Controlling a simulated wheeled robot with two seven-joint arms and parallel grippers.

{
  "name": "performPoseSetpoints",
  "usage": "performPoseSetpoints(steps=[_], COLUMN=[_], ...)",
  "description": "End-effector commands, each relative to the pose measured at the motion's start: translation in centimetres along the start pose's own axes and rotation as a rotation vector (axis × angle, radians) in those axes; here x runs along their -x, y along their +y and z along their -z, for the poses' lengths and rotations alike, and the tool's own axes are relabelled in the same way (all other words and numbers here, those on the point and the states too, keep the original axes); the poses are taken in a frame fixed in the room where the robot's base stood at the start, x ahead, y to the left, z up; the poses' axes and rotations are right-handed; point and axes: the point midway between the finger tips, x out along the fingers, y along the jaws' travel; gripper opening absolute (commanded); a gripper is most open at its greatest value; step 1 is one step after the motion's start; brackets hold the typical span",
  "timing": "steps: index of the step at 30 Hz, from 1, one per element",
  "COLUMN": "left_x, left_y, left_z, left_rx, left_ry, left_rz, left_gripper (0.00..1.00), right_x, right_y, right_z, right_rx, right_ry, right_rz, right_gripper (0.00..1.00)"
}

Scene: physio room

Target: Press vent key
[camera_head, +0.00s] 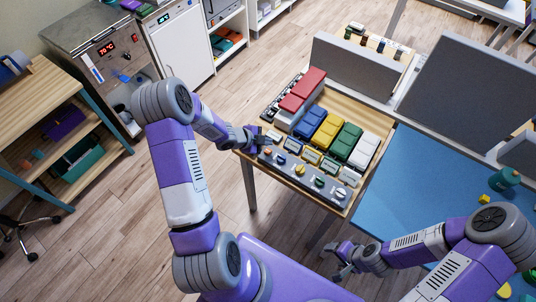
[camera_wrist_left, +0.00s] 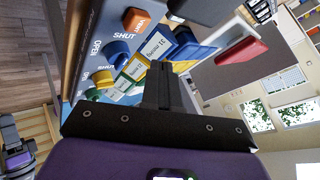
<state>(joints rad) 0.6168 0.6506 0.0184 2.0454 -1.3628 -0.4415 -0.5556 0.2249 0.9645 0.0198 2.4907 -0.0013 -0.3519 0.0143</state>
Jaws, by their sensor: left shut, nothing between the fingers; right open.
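The grey control panel (camera_head: 304,179) lies along the front edge of the wooden table. The orange key also shows in the head view (camera_head: 268,153), at the panel's left end. My left gripper (camera_head: 262,139) is over that end, close to the orange key; I cannot tell whether it touches. Its black fingers (camera_wrist_left: 161,66) are shut and empty. My right gripper (camera_head: 341,262) is open and empty, away from the panel at the lower middle.
A blue knob (camera_wrist_left: 117,48) and a yellow knob (camera_wrist_left: 104,78) follow the orange key along the panel. Red boxes (camera_head: 302,90) and blue, yellow, green and white bins stand behind. A grey divider (camera_head: 352,68) stands at the back. A blue mat (camera_head: 420,185) lies right.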

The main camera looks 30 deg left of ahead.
Motion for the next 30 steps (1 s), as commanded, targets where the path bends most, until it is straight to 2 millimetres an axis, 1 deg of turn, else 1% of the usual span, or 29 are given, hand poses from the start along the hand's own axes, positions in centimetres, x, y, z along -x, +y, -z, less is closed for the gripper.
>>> performPoseSetpoints(steps=[1, 3, 7, 30], left_x=[-0.9, -1.5, -2.0, -2.1], left_y=[0.7, 1.1, 1.5, 1.5], left_z=[-0.7, -1.1, -1.5, -1.5], left_rx=[0.000, 0.000, -0.001, -0.001], left_ry=[0.000, 0.000, 0.000, 0.000], left_rz=[0.000, -0.001, 0.000, 0.000], left_gripper=[0.00, 0.00, 0.00, 0.00], right_x=[-1.1, -1.8, -2.4, -2.4], right_y=[0.4, 0.7, 0.9, 0.9], right_z=[0.1, 0.1, 0.1, 0.1], right_rx=[0.000, 0.000, 0.000, 0.000], right_ry=[0.000, 0.000, 0.000, 0.000], right_rz=[0.000, 0.000, 0.000, 0.000], right_gripper=[0.65, 0.65, 0.65, 0.65])
